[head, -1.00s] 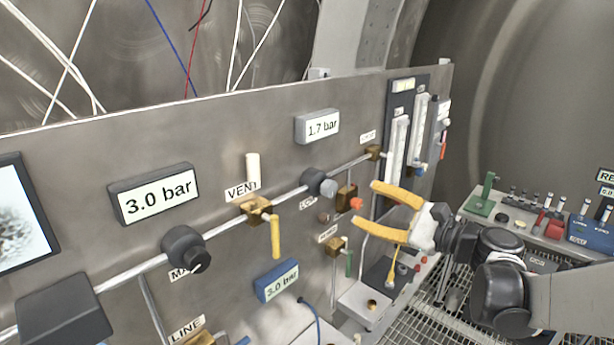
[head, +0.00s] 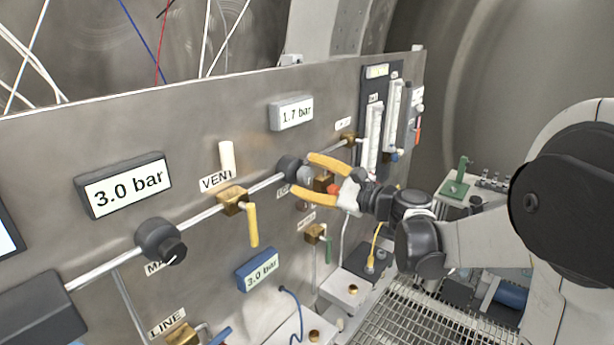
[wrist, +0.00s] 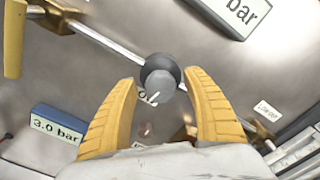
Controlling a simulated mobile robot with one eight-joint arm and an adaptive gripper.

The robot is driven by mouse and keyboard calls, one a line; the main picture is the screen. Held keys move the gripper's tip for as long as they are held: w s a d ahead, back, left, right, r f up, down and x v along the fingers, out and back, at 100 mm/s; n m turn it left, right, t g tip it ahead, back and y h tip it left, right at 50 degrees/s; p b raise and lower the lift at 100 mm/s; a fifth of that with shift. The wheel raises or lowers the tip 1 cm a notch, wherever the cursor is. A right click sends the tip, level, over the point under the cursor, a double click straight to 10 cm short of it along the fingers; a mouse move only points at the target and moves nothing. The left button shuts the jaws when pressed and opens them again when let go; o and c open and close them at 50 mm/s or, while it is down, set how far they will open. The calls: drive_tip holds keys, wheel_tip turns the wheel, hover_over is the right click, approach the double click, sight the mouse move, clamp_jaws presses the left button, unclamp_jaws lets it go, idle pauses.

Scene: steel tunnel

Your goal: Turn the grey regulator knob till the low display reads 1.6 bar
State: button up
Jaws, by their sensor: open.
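The grey regulator knob (head: 305,173) sits on a dark round body on the pipe, above a partly hidden label. It also shows in the wrist view (wrist: 161,87), ahead of the fingertips and between their lines. The low display (head: 291,112) above it reads 1.7 bar; only its "bar" end (wrist: 236,12) shows in the wrist view. My gripper (head: 300,178) is open, its two yellow fingers near the knob, one above and one below it in the head view. I cannot tell whether either finger touches it.
A black knob (head: 161,241) and a 3.0 bar display (head: 125,185) are at left. A brass vent valve with a yellow handle (head: 252,225) stands left of my gripper. A blue 3.0 bar display (head: 257,270) is below. Flow tubes (head: 373,140) stand at right.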

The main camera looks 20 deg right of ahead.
drive_tip(key=c, duration=1.2)
drive_tip(key=shift+n, duration=0.8)
drive_tip(key=o, duration=1.2)
drive_tip(key=v, duration=1.2)
drive_tip(key=shift+a, duration=0.1)
